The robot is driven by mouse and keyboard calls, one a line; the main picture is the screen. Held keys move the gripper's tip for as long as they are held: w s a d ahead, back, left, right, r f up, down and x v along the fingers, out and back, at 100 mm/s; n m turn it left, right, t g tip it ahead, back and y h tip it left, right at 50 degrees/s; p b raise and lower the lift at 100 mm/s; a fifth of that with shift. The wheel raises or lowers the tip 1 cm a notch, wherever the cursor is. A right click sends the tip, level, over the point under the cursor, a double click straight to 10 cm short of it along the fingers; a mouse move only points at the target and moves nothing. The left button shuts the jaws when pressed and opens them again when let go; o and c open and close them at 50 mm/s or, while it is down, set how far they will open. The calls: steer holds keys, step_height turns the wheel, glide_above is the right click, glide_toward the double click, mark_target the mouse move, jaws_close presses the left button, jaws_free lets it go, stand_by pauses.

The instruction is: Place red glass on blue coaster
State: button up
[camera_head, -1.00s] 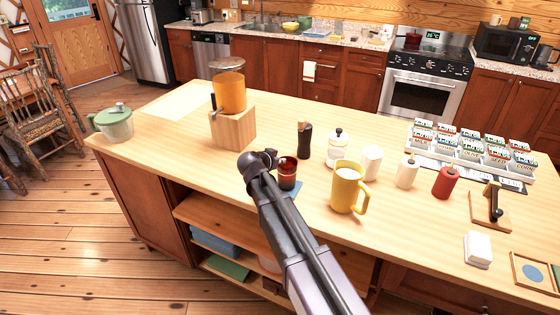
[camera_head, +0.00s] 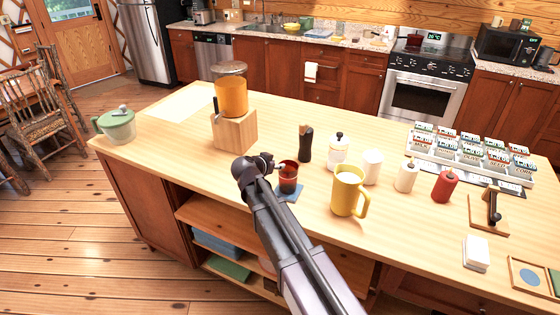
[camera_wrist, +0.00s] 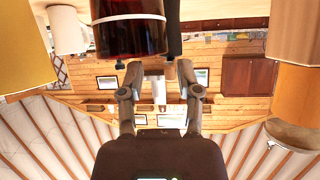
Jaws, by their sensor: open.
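The red glass (camera_head: 288,177), dark red and see-through, stands upright on the island counter. The blue coaster (camera_head: 290,194) shows under and around its base, and the glass appears to rest on it. My gripper (camera_head: 268,163) is just left of the glass, apart from it, with its jaws open and empty. In the wrist view, which is upside down, the glass (camera_wrist: 129,38) fills the top middle, beyond the spread fingers of my gripper (camera_wrist: 158,78). The coaster is not visible in the wrist view.
A yellow mug (camera_head: 348,190) stands close right of the glass. A dark pepper mill (camera_head: 305,144) and a white jar (camera_head: 338,150) stand behind it. A juice dispenser (camera_head: 231,95) on a wooden block (camera_head: 234,131) stands behind left. The counter's front edge is near.

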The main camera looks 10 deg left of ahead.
steer(key=p+v, duration=0.3)
steer(key=v, duration=0.5)
steer(key=shift+d, duration=0.1)
stand_by(0.6)
steer(key=s+d+f+n+g, duration=0.1)
steer(key=s+d+f+g, duration=0.15)
steer(key=d, duration=0.65)
steer(key=s+d+f+n+g, duration=0.1)
steer(key=s+d+f+g, duration=0.15)
steer(key=d, duration=0.55)
steer(key=s+d+f+n+g+y, duration=0.2)
steer(key=s+d+g, duration=0.1)
steer(key=s+d, duration=0.3)
steer(key=s+d+f+n+g+y, duration=0.1)
steer(key=s+d+f+g+y, duration=0.1)
steer(key=s+d, duration=0.4)
steer(key=shift+s+d+f+n+g+y, duration=0.3)
steer(key=shift+d+n+g+y, duration=0.15)
steer(key=shift+y, duration=0.35)
